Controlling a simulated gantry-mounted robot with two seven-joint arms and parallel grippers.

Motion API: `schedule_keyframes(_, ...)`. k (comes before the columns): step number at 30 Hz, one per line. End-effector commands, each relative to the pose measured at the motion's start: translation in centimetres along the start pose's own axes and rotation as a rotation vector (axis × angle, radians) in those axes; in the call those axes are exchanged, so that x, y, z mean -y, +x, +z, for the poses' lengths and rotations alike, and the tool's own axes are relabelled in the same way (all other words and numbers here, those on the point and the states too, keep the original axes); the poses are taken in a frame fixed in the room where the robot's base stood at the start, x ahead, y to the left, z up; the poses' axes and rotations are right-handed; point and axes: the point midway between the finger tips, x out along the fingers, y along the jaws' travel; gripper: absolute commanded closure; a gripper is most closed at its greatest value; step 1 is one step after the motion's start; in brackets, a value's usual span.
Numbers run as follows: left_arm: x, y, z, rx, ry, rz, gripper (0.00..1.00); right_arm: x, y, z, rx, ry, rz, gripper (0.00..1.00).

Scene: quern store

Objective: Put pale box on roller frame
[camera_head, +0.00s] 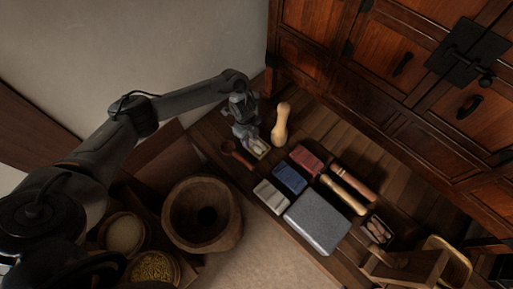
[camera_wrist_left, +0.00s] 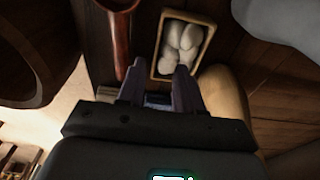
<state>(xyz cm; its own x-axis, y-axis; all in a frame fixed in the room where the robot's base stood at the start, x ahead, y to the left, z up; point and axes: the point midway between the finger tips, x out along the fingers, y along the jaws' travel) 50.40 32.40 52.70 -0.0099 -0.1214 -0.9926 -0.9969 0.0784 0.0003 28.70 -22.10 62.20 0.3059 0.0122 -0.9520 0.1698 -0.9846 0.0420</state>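A pale, cream-grey box (camera_head: 271,196) lies on the dark wooden surface, beside a blue box (camera_head: 290,180) and a large grey slab (camera_head: 318,222). I cannot clearly make out a roller frame; a wooden frame-like piece (camera_head: 405,268) stands at the lower right. My left gripper (camera_head: 249,138) is at the back of the surface, away from the pale box. In the left wrist view its fingers (camera_wrist_left: 157,75) are apart, with nothing clearly held between them. They are close to a small tray (camera_wrist_left: 156,62) of white stones. My right gripper is not in view.
A tan gourd-shaped piece (camera_head: 281,123) stands right of the left gripper, and a brown ladle (camera_head: 236,153) lies left. A red box (camera_head: 306,160), rods (camera_head: 343,194) and a small dark tray (camera_head: 378,229) lie nearby. A wooden mortar (camera_head: 230,235) and cabinet (camera_head: 395,70) flank the surface.

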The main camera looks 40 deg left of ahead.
Motion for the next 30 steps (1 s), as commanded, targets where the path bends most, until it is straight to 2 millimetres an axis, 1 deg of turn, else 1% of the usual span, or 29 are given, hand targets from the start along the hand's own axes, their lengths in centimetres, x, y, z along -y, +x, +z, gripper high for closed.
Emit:
schedule_keyframes(1,0.0,0.6,0.0,0.000,0.000,0.000,0.65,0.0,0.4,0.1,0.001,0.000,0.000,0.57)
schedule_keyframes(5,-0.1,1.1,0.0,0.001,0.000,0.000,0.65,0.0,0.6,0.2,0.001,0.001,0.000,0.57)
schedule_keyframes(8,-0.2,1.8,0.0,0.001,0.000,0.001,0.65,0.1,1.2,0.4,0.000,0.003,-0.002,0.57)
schedule_keyframes(15,-0.6,4.8,-0.1,0.000,0.000,0.001,0.65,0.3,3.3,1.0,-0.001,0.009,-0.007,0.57)
schedule_keyframes(18,-0.6,5.8,-0.1,0.001,0.000,0.001,0.65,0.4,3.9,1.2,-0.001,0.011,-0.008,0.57)
schedule_keyframes(27,-0.5,5.9,-0.1,0.001,0.000,0.000,0.65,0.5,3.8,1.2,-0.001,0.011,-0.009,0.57)
schedule_keyframes(29,-0.5,5.9,-0.1,0.001,0.000,0.000,0.74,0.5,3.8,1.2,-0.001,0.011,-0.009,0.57)
schedule_keyframes(30,-0.5,5.9,-0.1,0.001,0.000,0.000,0.80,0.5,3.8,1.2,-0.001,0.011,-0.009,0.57)
